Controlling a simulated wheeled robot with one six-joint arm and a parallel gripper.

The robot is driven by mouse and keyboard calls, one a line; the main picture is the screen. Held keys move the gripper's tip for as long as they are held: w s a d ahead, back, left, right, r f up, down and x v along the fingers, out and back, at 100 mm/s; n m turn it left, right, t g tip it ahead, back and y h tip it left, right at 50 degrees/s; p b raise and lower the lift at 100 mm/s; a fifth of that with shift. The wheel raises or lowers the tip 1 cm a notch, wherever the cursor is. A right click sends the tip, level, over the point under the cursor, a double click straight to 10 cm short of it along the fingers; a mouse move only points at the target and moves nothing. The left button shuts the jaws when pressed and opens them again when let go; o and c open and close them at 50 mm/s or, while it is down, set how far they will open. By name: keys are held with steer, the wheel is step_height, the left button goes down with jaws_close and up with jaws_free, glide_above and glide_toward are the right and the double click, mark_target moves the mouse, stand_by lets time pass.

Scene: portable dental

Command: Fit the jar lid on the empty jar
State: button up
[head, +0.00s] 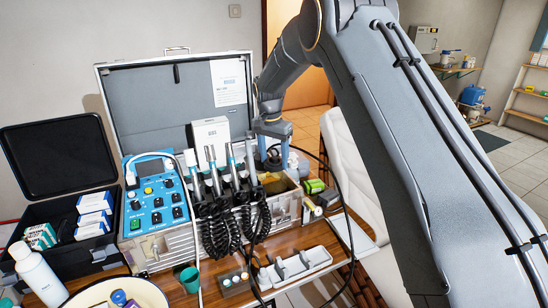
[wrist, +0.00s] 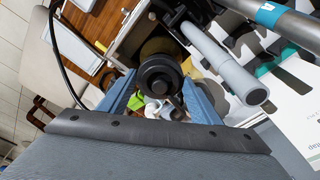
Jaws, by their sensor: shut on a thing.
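My gripper (head: 273,150) points down over the right end of the open metal case, beside the upright handpieces. In the wrist view its two blue fingers (wrist: 161,92) are closed on a dark round piece with a raised knob, which I take for the jar lid (wrist: 160,76). In the head view the lid is a small dark shape mostly hidden between the fingers. An olive-brown round surface shows just behind the lid in the wrist view; I cannot tell whether it is a jar or whether the lid touches it. I cannot clearly pick out the empty jar.
The metal case (head: 172,245) holds a blue control unit (head: 155,207) and several handpieces with coiled black cords. A black cable loops beside the gripper. A grey-white tray (head: 295,267), a teal cup (head: 190,279), a white bottle (head: 38,272) and a bowl crowd the wooden table.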

steer(key=shift+f, duration=0.4)
stand_by(0.7)
steer(key=shift+f+b, duration=0.55)
steer(key=shift+f, duration=0.45)
steer(key=shift+f, duration=0.1)
steer(key=shift+f, duration=0.35)
steer(key=shift+f, duration=0.15)
stand_by(0.4)
steer(key=o, duration=1.1)
